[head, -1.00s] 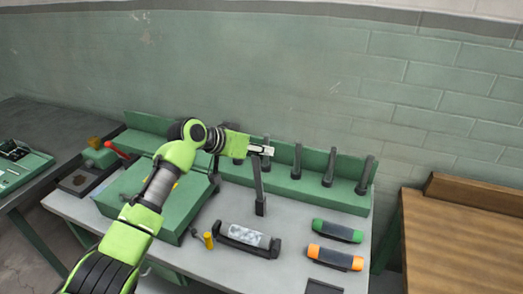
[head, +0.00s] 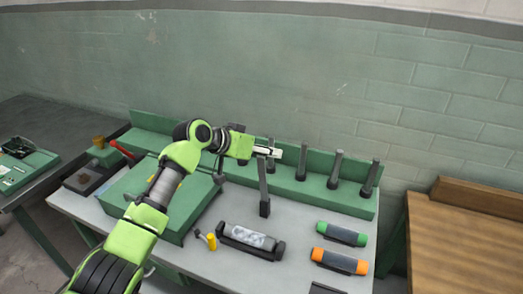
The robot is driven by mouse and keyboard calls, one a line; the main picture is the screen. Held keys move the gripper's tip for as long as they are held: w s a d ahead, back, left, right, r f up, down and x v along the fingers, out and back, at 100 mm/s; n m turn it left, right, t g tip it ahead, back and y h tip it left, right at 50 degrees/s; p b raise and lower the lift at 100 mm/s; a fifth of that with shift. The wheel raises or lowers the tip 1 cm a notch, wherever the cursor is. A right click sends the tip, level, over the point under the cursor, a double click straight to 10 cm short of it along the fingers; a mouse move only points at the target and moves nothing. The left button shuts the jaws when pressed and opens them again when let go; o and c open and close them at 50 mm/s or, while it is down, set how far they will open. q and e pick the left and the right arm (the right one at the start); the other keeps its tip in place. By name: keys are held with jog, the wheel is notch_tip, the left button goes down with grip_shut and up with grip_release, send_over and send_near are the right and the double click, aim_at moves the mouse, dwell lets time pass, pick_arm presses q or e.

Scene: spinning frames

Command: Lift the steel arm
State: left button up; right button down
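The steel arm appears to be the dark, slim bar (head: 264,185) with a block at its lower end, in front of the green rack. It leans slightly, its top to the left. My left gripper (head: 269,151) is at the bar's top end, its pale fingers lying across it and seemingly closed on it; the contact is small in the picture. I cannot tell whether the bar's lower block touches the grey tabletop. My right gripper is not in view.
Several similar dark posts stand along the green rack (head: 318,192). On the grey table lie a dark cradle with a grey cylinder (head: 248,237), a yellow-handled tool (head: 211,242), a green cylinder (head: 341,233) and an orange one (head: 340,261). A wooden table (head: 460,240) stands at right.

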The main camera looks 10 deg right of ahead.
pick_arm(q)
jog(key=v, duration=1.1)
jog(key=shift+a, duration=0.4)
jog(key=shift+r, duration=0.1)
